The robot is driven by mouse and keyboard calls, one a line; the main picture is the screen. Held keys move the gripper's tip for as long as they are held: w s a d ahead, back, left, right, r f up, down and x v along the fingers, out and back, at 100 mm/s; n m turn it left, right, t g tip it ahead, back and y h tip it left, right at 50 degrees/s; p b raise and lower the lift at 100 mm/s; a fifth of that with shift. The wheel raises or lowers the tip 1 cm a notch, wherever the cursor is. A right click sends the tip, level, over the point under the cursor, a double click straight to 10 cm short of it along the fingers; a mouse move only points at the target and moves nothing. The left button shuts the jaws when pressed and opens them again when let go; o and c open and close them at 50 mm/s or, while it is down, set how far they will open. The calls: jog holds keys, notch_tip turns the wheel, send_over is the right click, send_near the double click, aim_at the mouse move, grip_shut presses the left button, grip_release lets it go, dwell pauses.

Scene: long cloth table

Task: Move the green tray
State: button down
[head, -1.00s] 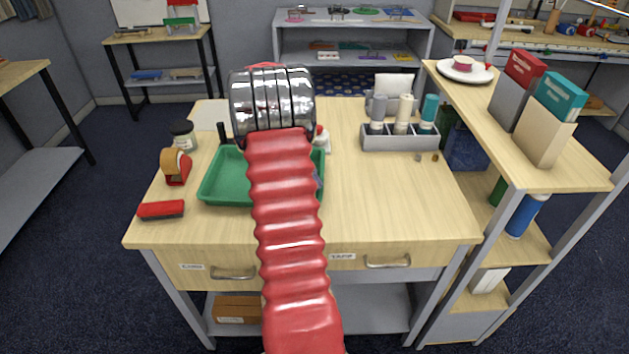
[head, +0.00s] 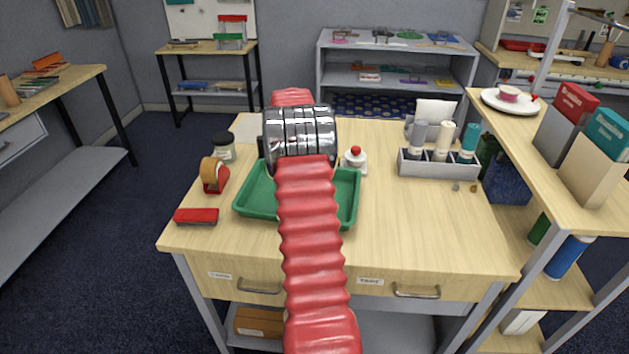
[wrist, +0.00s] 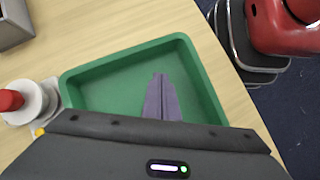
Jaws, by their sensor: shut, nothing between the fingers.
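The green tray (head: 256,207) is a shallow rectangular tray lying flat near the middle of the wooden table. My arm crosses over it in the head view and hides its middle. In the wrist view the green tray (wrist: 95,73) fills the centre, and the part of its floor that shows is bare. My gripper (wrist: 160,77) shows there as two dark purple fingers, closed together and empty, in front of the tray. I cannot tell how high they are above it. In the head view my gripper is hidden behind the arm.
Left of the tray are a tape dispenser (head: 214,176), a jar (head: 223,149) and a red stapler-like block (head: 196,216). A white, red-topped item (head: 354,161) stands close behind the tray's right end. A grey organizer (head: 437,165) stands farther right. The table's front right is clear.

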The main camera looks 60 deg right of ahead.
jog(key=shift+w+d, duration=0.15)
jog(key=shift+w, duration=0.95)
jog(key=shift+w+d, duration=0.1)
jog(key=shift+w, duration=0.95)
jog(key=shift+w+a+r, duration=0.1)
jog(key=shift+a+r, duration=0.05)
jog(key=w+a+r+t+h, duration=0.1)
jog(key=w+a+r+t, duration=0.1)
jog(key=a+r, duration=0.5)
jog(key=w+a+r+n+t+h, duration=0.1)
jog(key=w+a+r+t, duration=0.15)
jog(key=a, duration=0.75)
jog(key=w+a+r+t+h, duration=0.1)
jog(key=a+r+t, duration=0.1)
jog(key=a+r, duration=0.5)
jog(key=s+a+f+t, duration=0.1)
jog(key=s+a, duration=0.3)
jog(key=a, duration=0.4)
jog(key=s+a+f+t+y, duration=0.1)
jog(key=s+a+t, duration=0.2)
jog(key=a, duration=0.6)
jog(key=s+a+f+t+y, duration=0.1)
jog(key=s+a+t, duration=0.1)
jog(key=s+a, duration=0.4)
jog(key=shift+s+a+f, duration=0.25)
jog(key=shift+s+a, duration=0.05)
jog(key=shift+a, duration=1.35)
